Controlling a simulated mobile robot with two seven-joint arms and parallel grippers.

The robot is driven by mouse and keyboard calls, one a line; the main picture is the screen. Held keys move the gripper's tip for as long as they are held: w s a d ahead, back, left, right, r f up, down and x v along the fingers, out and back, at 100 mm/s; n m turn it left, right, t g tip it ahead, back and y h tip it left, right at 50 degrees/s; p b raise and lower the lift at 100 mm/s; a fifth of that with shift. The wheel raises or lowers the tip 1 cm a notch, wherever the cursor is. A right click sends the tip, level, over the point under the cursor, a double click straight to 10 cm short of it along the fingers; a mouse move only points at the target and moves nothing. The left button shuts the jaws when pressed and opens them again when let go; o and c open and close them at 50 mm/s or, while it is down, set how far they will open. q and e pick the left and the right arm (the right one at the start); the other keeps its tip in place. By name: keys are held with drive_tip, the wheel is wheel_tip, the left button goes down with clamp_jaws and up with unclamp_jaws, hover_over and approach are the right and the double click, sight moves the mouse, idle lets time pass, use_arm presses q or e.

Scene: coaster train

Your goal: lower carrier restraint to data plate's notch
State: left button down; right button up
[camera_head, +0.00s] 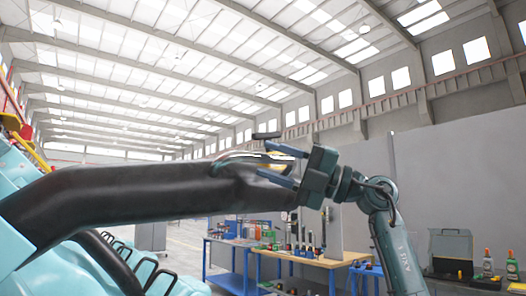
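The carrier restraint (150,203) is a thick black padded bar. It runs from the teal seat at left to the middle of the head view, roughly level. A shiny curved metal handle (238,158) stands on its top near the right end. My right gripper (262,158) comes in from the right. Its two blue fingers are apart, one above and one below the handle's right end, with a gap between them. I cannot tell whether they touch the handle. The data plate and its notch cannot be made out. My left gripper is not in view.
Teal seat shells (15,205) with black bars fill the lower left. Blue-legged workbenches (310,259) with tools and bottles stand behind, low in the middle. An open dark case (450,251) and bottles are at lower right. A grey partition (465,180) stands behind my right arm.

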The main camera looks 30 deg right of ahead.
drive_tip(key=shift+x, duration=1.25)
drive_tip(key=shift+c, duration=0.6)
clamp_jaws()
